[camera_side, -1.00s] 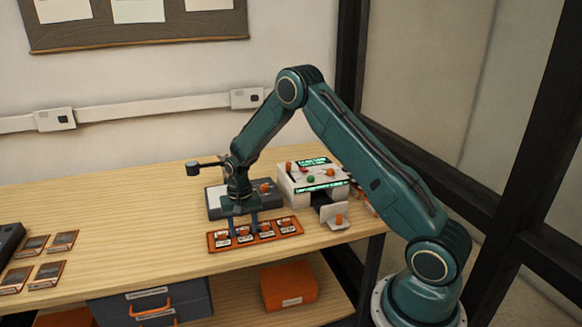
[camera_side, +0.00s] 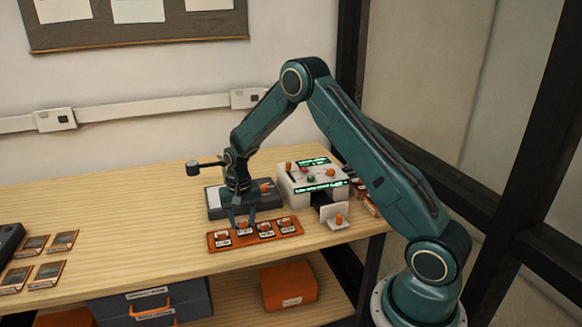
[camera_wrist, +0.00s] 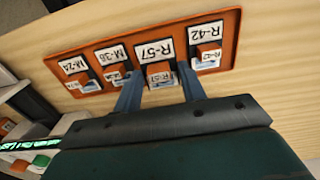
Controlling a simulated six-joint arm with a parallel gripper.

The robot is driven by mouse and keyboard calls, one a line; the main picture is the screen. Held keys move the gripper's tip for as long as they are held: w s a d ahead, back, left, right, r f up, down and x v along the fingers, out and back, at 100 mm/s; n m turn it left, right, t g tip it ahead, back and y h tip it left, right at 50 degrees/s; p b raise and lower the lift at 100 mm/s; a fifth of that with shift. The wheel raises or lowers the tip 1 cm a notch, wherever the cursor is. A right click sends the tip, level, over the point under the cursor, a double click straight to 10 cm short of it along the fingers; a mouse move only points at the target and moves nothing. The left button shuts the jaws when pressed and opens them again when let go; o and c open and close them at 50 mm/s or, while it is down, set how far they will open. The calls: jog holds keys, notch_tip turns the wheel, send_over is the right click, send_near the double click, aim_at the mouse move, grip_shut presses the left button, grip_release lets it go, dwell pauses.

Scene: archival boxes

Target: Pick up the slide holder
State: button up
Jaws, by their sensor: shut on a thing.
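My gripper (camera_side: 242,225) is shut on a small orange-and-white slide holder (camera_wrist: 160,76), with one finger on each side of it. The holder is over the R-57 place of the orange tray (camera_wrist: 237,22), second from the left in the side view, and appears slightly raised from it. In the wrist view my gripper (camera_wrist: 161,95) comes in from below. Other similar holders sit in the tray by labels, one at R-42 (camera_wrist: 208,56).
A grey flat case (camera_side: 214,203) lies just behind my gripper. A white device with coloured knobs (camera_side: 300,178) and a small white stand (camera_side: 335,215) are to the right. Several slides (camera_side: 48,272) lie at far left. The wooden table between is clear.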

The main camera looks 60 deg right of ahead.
notch_tip(320, 180, up, 17)
jog(key=shift+r, duration=0.2)
dwell(0.7)
jog(key=s+d+f, duration=0.3)
jog(key=s+d, duration=0.3)
jog(key=d, duration=0.1)
jog(key=s+d+f, duration=0.4)
jog(key=s+d, duration=0.2)
jog(key=d, duration=0.2)
jog(key=s+d+f, duration=0.4)
jog(key=s+d, duration=0.2)
jog(key=d, duration=0.1)
jog(key=shift+d+f, duration=0.2)
jog(key=shift+d, duration=0.05)
jog(key=shift+f, duration=0.2)
jog(key=shift+w+f, duration=0.1)
jog(key=shift+f, duration=1.2)
jog(key=shift+f, duration=0.2)
jog(key=shift+f, duration=0.65)
